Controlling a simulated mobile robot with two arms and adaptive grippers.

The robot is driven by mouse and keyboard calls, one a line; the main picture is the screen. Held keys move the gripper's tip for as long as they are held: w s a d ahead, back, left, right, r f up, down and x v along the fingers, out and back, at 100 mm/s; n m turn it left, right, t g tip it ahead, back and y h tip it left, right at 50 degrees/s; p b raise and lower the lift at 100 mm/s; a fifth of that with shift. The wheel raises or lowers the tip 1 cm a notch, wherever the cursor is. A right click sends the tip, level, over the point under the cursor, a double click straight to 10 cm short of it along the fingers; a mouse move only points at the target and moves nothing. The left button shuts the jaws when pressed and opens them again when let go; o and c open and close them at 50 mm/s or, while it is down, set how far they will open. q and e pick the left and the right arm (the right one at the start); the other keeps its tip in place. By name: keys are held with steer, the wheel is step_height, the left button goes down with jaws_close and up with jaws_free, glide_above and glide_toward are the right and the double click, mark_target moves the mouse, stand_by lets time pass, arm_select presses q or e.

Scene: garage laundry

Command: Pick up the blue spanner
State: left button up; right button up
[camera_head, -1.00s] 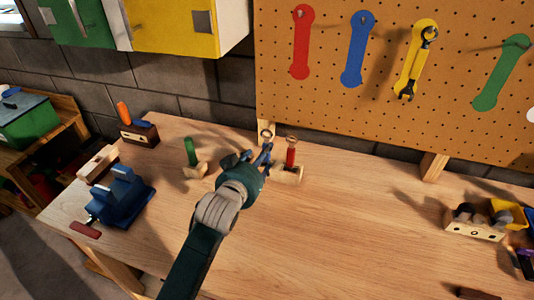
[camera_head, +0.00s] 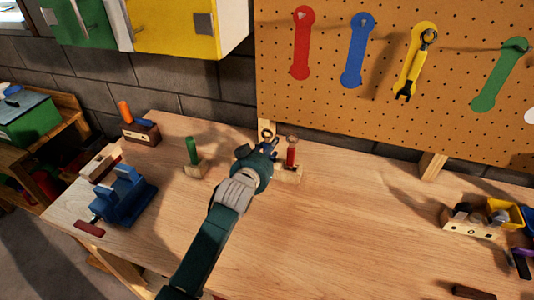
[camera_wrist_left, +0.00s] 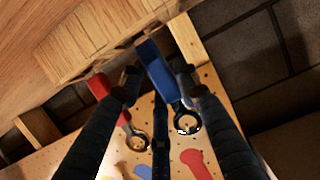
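The blue spanner (camera_head: 268,144) stands upright at the back of the bench, mostly hidden behind my left gripper (camera_head: 262,153). In the left wrist view the blue spanner (camera_wrist_left: 157,75) shows with its metal ring (camera_wrist_left: 187,122). The two dark fingers of my left gripper (camera_wrist_left: 160,80) lie on either side of its blue handle. They look open around it, with little gap; firm contact cannot be made out. My right gripper is not in view.
A red spanner (camera_head: 291,153) stands close right in a wooden block (camera_head: 291,174). A green-handled tool (camera_head: 193,150) stands to the left. A blue vise (camera_head: 123,195) is at the bench's left. A pegboard (camera_head: 350,110) rises behind. The bench's middle right is clear.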

arm_select(q)
jaws_close()
